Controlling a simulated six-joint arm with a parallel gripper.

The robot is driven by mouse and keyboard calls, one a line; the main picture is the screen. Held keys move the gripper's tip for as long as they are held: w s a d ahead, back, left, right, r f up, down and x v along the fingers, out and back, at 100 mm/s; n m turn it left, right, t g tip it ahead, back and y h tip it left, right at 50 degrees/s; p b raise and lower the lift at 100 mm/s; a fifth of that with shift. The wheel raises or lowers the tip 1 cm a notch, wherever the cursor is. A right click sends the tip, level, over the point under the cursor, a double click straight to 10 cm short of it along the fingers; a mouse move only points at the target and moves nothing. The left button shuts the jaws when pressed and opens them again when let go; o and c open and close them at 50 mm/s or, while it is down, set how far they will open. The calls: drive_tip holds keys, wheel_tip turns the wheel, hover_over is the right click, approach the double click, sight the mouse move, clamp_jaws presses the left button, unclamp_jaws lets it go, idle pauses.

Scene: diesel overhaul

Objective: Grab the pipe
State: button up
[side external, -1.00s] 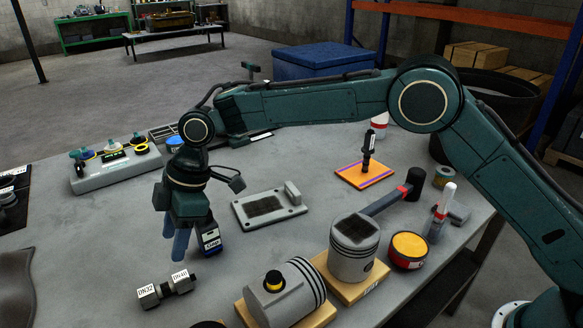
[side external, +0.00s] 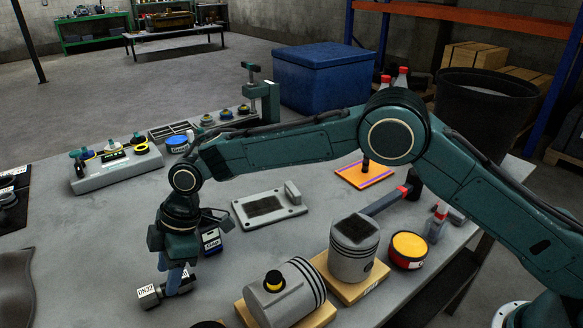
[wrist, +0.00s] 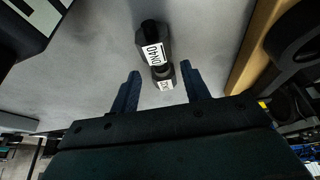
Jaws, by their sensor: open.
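The pipe (side external: 151,297) is a short dark fitting with thick ends and white labels, one reading DN32. It lies on the grey table near its front left. In the wrist view the pipe (wrist: 152,38) points away from me, its DN40 end farther off and its near end between the fingertips. My gripper (side external: 170,276) is open, pointing down over the pipe; its blue fingers partly hide the pipe in the side view. In the wrist view my gripper (wrist: 160,72) has a finger on each side of the pipe's near end. I cannot tell whether they touch it.
A dark blue labelled box (side external: 211,241) stands just behind my gripper. A piston on its side (side external: 285,293) rests on a wooden block to the right, with an upright piston (side external: 354,252) beyond. A flat grey plate (side external: 270,205) lies farther back.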

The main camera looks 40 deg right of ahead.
drive_tip(key=shift+x, duration=1.5)
drive_tip(key=shift+c, duration=0.5)
clamp_jaws()
